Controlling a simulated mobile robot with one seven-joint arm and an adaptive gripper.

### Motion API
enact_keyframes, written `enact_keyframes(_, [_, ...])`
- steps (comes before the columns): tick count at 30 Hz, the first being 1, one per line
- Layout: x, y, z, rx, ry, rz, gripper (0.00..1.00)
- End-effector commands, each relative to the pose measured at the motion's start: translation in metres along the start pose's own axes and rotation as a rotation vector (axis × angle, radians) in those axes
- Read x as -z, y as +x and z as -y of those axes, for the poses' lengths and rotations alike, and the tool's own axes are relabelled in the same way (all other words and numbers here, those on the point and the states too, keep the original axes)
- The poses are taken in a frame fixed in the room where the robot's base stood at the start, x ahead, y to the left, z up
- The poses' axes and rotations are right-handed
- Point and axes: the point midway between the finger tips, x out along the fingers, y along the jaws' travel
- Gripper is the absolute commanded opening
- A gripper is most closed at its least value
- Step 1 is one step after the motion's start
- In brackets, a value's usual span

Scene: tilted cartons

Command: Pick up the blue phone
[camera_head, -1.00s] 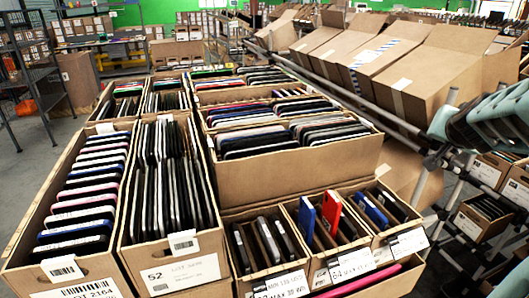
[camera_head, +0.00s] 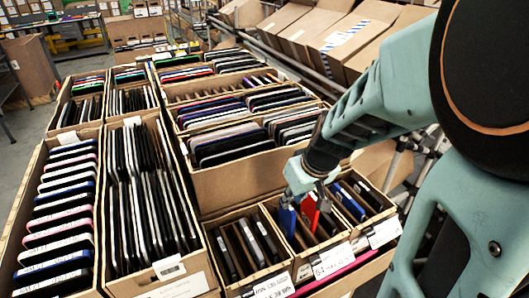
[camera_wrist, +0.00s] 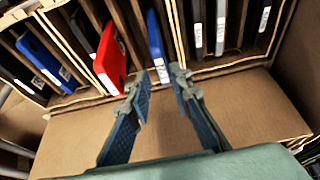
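A blue phone (camera_head: 287,220) stands in the middle small carton, left of a red phone (camera_head: 309,212). In the wrist view the same blue phone (camera_wrist: 155,40) shows edge-on with a white label at its lower end, right of the red phone (camera_wrist: 110,62). My gripper (camera_head: 303,188) is just above this carton; in the wrist view its fingers (camera_wrist: 159,74) are apart, with the blue phone's labelled end in line between the tips. Contact cannot be told. Another blue phone (camera_head: 347,203) is in the right small carton, also in the wrist view (camera_wrist: 45,58).
A small carton of dark phones (camera_head: 245,250) stands to the left. Long cartons packed with phones (camera_head: 150,200) fill the left. A taller carton wall (camera_head: 235,187) rises behind the small cartons. A pink phone (camera_head: 335,275) lies along the front.

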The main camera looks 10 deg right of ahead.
Motion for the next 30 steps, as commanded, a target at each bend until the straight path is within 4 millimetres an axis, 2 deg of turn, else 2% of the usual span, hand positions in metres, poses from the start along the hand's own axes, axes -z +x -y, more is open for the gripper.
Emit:
enact_keyframes(6, [-0.002, 0.038, 0.000, 0.001, 0.001, 0.000, 0.20])
enact_keyframes(14, [0.000, 0.057, 0.000, -0.001, 0.002, -0.002, 0.20])
enact_keyframes(22, [-0.001, 0.097, 0.003, 0.000, 0.001, -0.002, 0.20])
enact_keyframes(30, [0.001, 0.101, 0.002, -0.002, 0.003, -0.004, 0.20])
